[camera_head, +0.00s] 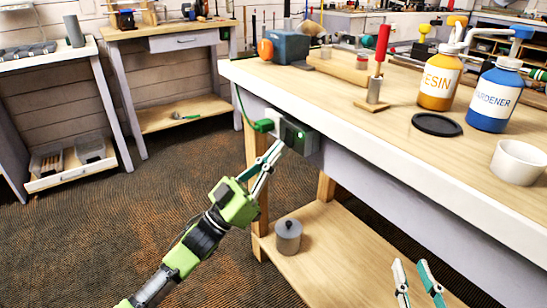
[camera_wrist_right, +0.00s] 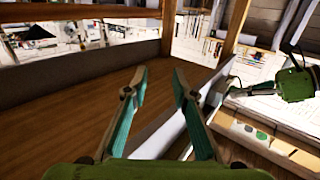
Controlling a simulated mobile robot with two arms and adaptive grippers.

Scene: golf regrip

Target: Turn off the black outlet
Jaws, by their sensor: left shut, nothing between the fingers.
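The black outlet (camera_head: 297,137) is a dark box on the side of the workbench near its left corner. A small green light shows on its face. A green plug (camera_head: 264,126) with a green cord sits at its left. My left gripper (camera_head: 278,146) is shut, with its fingertips at the lower left of the outlet; I cannot tell whether they touch it. My right gripper (camera_head: 418,270) is at the lower right in the head view, in front of the bench and away from the outlet. In the right wrist view (camera_wrist_right: 158,82) its fingers are apart with nothing between them.
The workbench top (camera_head: 330,92) holds a yellow resin bottle (camera_head: 440,78), a blue hardener bottle (camera_head: 495,95), a black lid (camera_head: 436,125) and a white cup (camera_head: 517,161). A grey lidded pot (camera_head: 288,236) stands on the lower shelf (camera_head: 330,250). Floor left of the bench is clear.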

